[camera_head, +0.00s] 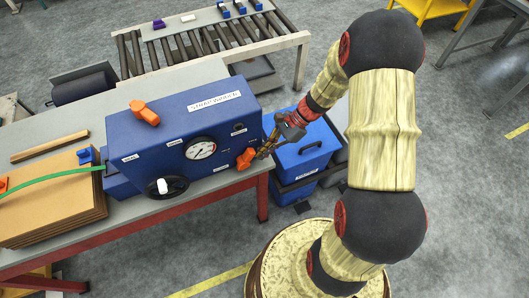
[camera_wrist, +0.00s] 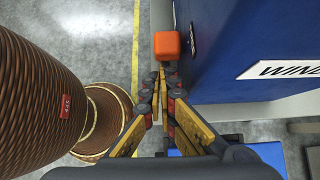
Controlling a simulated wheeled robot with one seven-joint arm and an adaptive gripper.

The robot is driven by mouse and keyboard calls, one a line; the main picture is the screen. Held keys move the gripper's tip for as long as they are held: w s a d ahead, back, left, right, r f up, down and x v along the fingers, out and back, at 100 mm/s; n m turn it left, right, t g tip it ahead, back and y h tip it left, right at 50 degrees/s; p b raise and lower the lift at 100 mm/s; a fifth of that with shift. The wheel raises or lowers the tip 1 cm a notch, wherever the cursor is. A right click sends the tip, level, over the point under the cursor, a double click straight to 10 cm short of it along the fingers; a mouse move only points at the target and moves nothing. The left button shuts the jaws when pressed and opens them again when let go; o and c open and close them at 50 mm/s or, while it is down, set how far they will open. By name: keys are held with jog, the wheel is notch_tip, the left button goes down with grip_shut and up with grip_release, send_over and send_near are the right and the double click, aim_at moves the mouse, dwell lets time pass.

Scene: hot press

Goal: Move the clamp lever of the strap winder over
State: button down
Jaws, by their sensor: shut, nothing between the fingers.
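The strap winder (camera_head: 190,120) is a blue box machine on a table, with its name on a white plate on top. An orange lever (camera_head: 246,158) sticks out low at the right end of its front. Another orange lever (camera_head: 145,112) sits on its top left; I cannot read which label says clamp. My gripper (camera_head: 266,150) is shut and empty, close beside the front-right orange lever. In the wrist view an orange lever end (camera_wrist: 167,45) lies just beyond the closed fingertips (camera_wrist: 162,82), next to the blue housing (camera_wrist: 250,40). I cannot tell whether they touch.
A gauge (camera_head: 201,149) and a black handwheel (camera_head: 166,186) are on the machine's front. A green strap (camera_head: 50,178) runs over stacked boards (camera_head: 60,212) at left. A blue bin (camera_head: 305,150) stands below my gripper. A roller conveyor (camera_head: 200,40) is behind.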

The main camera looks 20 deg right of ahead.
jog(key=shift+a+r+p, duration=0.35)
jog(key=shift+r+p, duration=0.35)
jog(key=shift+p, duration=0.4)
jog(key=shift+a+r+p, duration=0.3)
jog(key=shift+r+p, duration=0.15)
jog(key=shift+p, duration=0.35)
jog(key=shift+a+r+p, duration=0.55)
jog(key=shift+a+p, duration=0.15)
jog(key=shift+p, duration=0.4)
jog(key=shift+d, duration=0.25)
jog(key=p, duration=0.3)
send_near(254, 152)
notch_tip(254, 152, up, 3)
jog(key=shift+a+r, duration=0.1)
jog(key=shift+r, duration=0.1)
